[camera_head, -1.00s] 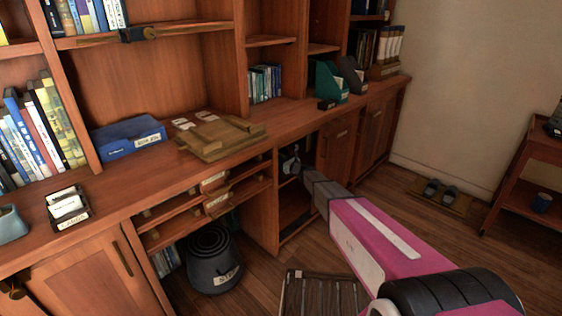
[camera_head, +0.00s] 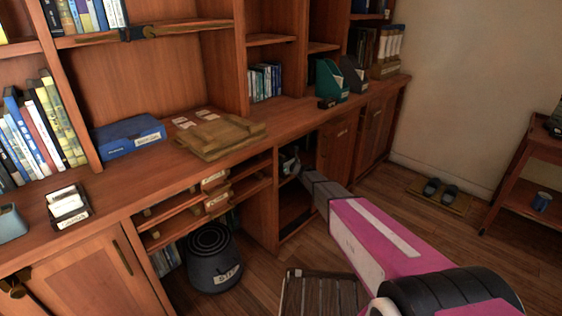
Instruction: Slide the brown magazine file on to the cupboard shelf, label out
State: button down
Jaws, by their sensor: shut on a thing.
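My gripper (camera_head: 289,163) is at the mouth of the open cupboard (camera_head: 295,212), under the counter and left of a closed door. It is small and partly hidden by the cupboard's frame and my arm. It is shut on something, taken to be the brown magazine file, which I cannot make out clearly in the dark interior. Its label and whether it touches the shelf cannot be told. My pink arm reaches in from the lower right. The cupboard shelf shows only in part behind the arm.
A teal magazine file (camera_head: 331,82) and a dark grey one (camera_head: 353,75) stand on the counter (camera_head: 285,118) above.

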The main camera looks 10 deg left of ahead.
jog(key=c, duration=0.8)
grip_release()
jog(key=shift+f, duration=0.1)
jog(key=shift+c, duration=0.2)
jog(key=shift+s+d, duration=0.1)
jog(key=s+d+r+n+g+h, duration=0.1)
jog(key=s+d+n+g+h, duration=0.4)
jog(key=s+d+n, duration=0.7)
jog(key=s+d+r+n+g+h, duration=0.1)
jog(key=s+d+n+g+h, duration=0.5)
jog(key=s+d, duration=1.5)
jog(key=s+n+h, duration=0.3)
jog(key=s+n, duration=0.4)
jog(key=s, duration=0.1)
jog(key=shift+s+d+r+n, duration=0.3)
jog(key=shift+s+d+r, duration=0.05)
jog(key=shift+s+r, duration=0.05)
